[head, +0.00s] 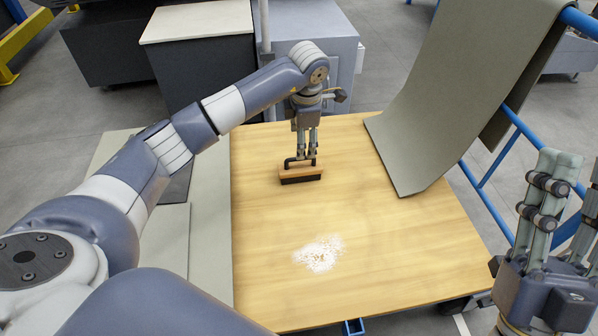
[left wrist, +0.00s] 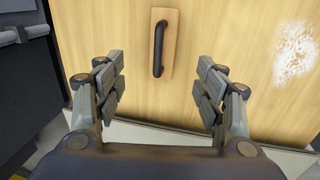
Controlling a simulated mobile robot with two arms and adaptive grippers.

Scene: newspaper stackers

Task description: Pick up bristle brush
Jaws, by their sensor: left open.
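The bristle brush (head: 301,177) has a light wooden block, dark bristles and a black bar handle. It rests bristles down on the wooden tabletop (head: 400,260). My left gripper (head: 307,155) points down right over the brush, its fingertips close to the handle. In the left wrist view the brush (left wrist: 168,58) lies between and ahead of the open fingers (left wrist: 160,82), and no finger closes on the handle. My right gripper (head: 568,190) is at the right edge, partly cut off, fingers up and apart, with nothing seen in it.
A patch of white powder (head: 320,253) lies on the tabletop in front of the brush. A grey-green sheet (head: 460,90) hangs from a blue rail (head: 520,125) and drapes onto the table's right side. Dark and grey cabinets (head: 205,65) stand behind.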

